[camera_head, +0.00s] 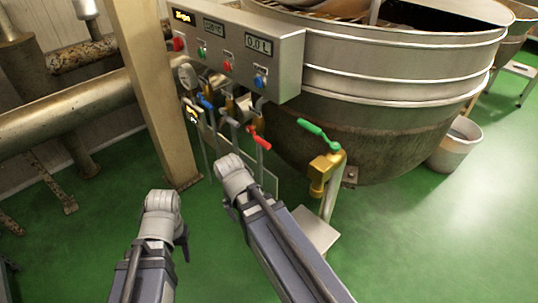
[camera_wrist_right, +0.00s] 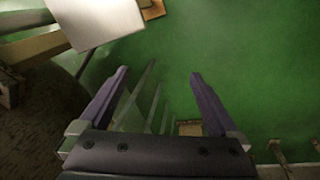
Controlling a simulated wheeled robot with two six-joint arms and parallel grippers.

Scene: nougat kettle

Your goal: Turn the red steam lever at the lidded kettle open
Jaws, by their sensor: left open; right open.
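The red lever (camera_head: 258,138) sits on a valve below the control panel, beside the large steel kettle (camera_head: 390,110). It slants down to the right in the head view. My right gripper (camera_head: 230,208) is below and left of the red lever, apart from it. In the right wrist view this gripper (camera_wrist_right: 158,78) is open and empty, with green floor between its fingers. My left gripper (camera_head: 183,243) is open, lower and further left, away from the valves. The red lever cannot be made out in the right wrist view.
A blue lever (camera_head: 205,102) is left of the red one; a green lever (camera_head: 318,133) on a brass valve (camera_head: 322,172) is right. The control panel (camera_head: 237,55) overhangs the pipes. A beige post (camera_head: 153,90) stands left. A bucket (camera_head: 456,145) stands right on the green floor.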

